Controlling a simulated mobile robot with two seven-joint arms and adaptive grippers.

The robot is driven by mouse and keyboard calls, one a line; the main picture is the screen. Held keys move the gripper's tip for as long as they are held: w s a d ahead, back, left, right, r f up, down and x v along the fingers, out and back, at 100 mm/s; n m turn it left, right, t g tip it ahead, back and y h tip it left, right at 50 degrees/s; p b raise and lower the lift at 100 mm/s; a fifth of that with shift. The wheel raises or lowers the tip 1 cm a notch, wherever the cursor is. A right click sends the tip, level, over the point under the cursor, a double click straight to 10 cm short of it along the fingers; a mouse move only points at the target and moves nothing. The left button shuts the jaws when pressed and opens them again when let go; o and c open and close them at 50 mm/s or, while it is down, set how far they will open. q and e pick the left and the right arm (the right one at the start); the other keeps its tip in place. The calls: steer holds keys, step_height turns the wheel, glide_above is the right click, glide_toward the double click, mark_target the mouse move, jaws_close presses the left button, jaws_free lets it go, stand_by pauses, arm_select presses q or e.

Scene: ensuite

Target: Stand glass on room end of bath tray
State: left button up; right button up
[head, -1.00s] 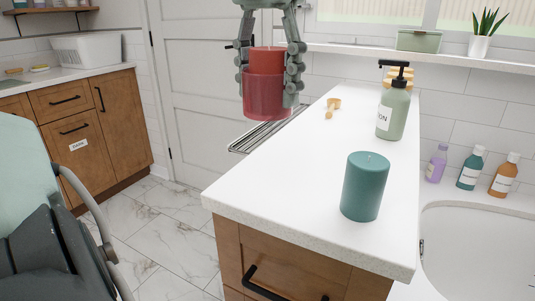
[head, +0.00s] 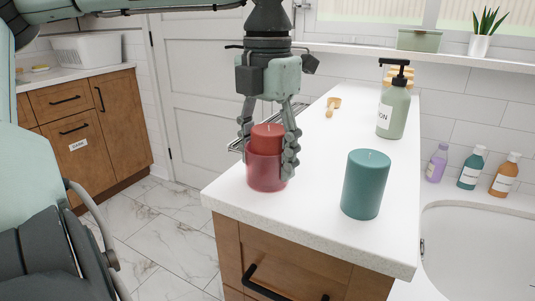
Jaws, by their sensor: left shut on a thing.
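My left gripper (head: 268,146) points down with its fingers closed around a translucent red glass (head: 266,176) at the near left end of the white counter. A darker red candle-like piece (head: 267,133) shows inside and above the glass rim. The glass is upright; its base is at or just over the counter top (head: 310,213), and I cannot tell if it touches. A slatted metal rack (head: 238,145) shows partly behind the gripper, beyond the counter's left edge; I cannot tell whether it is the bath tray. My right gripper is not in view.
A teal candle (head: 366,184) stands to the right of the glass. A green pump bottle (head: 393,108) and a small wooden scoop (head: 333,105) are farther back. Several small bottles (head: 470,168) stand by the white basin or bath (head: 480,235). The counter's middle is clear.

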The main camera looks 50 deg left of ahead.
arm_select(q)
steer(key=shift+f, duration=0.1)
steer(key=o, duration=1.2)
steer(key=shift+o, duration=0.2)
